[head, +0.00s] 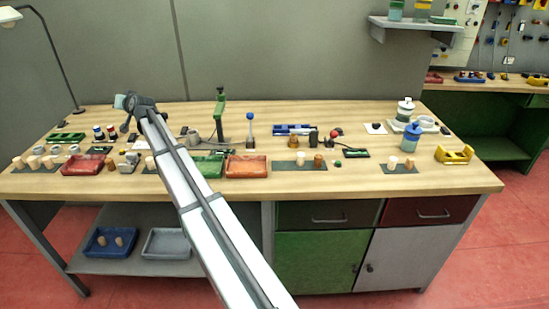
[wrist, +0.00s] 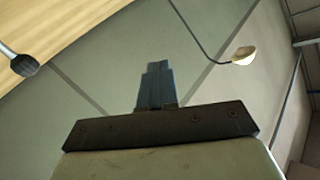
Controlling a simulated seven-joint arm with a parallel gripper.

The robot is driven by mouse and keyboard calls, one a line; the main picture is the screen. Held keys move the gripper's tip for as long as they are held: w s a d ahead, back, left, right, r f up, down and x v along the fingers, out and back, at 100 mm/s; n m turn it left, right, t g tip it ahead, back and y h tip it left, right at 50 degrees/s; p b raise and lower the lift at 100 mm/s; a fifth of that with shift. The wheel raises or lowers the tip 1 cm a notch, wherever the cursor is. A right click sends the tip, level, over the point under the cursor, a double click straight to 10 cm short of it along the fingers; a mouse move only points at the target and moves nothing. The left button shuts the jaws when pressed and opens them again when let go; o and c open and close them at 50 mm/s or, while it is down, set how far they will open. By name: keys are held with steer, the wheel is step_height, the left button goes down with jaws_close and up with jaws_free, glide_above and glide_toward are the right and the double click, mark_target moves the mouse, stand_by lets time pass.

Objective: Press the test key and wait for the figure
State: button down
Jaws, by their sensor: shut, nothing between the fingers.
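My gripper (wrist: 155,72) is shut and empty in the wrist view, its dark fingers together against the grey wall. In the head view my arm reaches over the left part of the bench, and its end is near the back left edge. The fingertips are not clear there. I cannot tell for certain which thing carries the test key. A small dark device with a green face (head: 355,152) lies right of the middle, and a small green piece (head: 338,163) is beside it. No figure can be read at this size.
The wooden bench (head: 300,186) has a bare front strip. Red trays (head: 247,167), cork stoppers (head: 318,161), a green upright stand (head: 220,115), a blue-knobbed lever (head: 250,117) and a yellow holder (head: 454,155) stand around.

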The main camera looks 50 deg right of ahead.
steer(key=s+d+f+m+g+h, duration=0.1)
steer(key=s+d+f, duration=0.1)
steer(key=s+d, duration=0.8)
steer(key=s+d+f+m+g+h, duration=0.1)
steer(key=s+d, duration=0.5)
steer(key=d, duration=0.8)
steer(key=s+d+f+m+g+h, duration=0.1)
steer(key=s+d+f+g, duration=0.1)
steer(key=s+d, duration=0.85)
steer(key=m+g+y, duration=0.1)
steer(key=m+g, duration=0.1)
steer(key=g, duration=0.1)
glide_above(341, 163)
step_height(341, 163, down, 4)
steer(key=shift+a+f, duration=0.1)
steer(key=shift+f, duration=4.4)
steer(key=shift+f, duration=0.2)
